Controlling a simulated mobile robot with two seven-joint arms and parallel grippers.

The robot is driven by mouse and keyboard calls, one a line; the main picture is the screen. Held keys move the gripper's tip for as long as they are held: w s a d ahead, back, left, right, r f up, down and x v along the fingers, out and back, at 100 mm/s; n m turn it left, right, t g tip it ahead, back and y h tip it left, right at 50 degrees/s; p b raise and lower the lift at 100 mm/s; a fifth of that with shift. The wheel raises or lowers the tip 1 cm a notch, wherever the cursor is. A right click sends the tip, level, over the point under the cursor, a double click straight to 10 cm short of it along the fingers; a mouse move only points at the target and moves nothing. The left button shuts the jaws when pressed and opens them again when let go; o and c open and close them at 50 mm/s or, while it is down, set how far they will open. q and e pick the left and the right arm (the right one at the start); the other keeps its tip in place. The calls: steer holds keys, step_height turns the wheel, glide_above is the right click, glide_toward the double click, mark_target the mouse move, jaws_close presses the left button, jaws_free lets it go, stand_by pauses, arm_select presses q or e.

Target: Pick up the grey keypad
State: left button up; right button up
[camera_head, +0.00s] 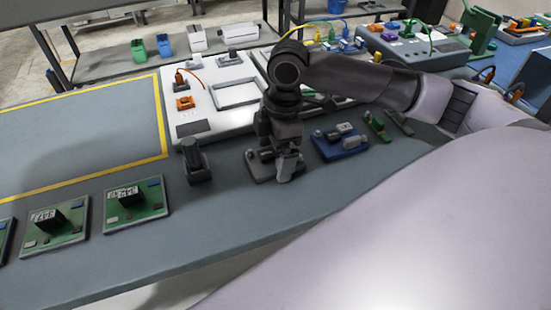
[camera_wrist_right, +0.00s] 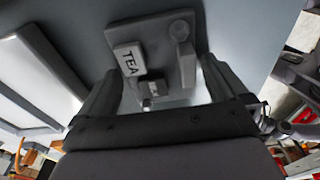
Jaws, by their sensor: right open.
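The grey keypad (camera_head: 259,174) is a small grey plate with raised parts. It lies on the grey table in the middle of the head view, partly hidden by my right gripper (camera_head: 284,170). In the right wrist view the keypad (camera_wrist_right: 153,31) shows a white block lettered TEA, a round knob and other small grey blocks. My right gripper (camera_wrist_right: 160,72) is open, with its fingers on either side of the keypad's near part. I cannot tell whether the fingers touch it. My left gripper is not in view.
A dark upright block (camera_head: 196,160) stands just left of the keypad, and a blue plate with grey parts (camera_head: 340,143) lies to its right. A white panel (camera_head: 205,120) is behind. Green boards (camera_head: 136,204) lie at the front left. The yellow-taped area (camera_head: 75,140) is clear.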

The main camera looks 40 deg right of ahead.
mark_target(274, 154)
steer(key=c, duration=0.9)
step_height(274, 154, up, 10)
steer(key=shift+r, duration=0.1)
steer(key=shift+r+p, duration=0.95)
steer(key=shift+p, duration=0.4)
steer(key=shift+w, duration=0.1)
stand_by(0.5)
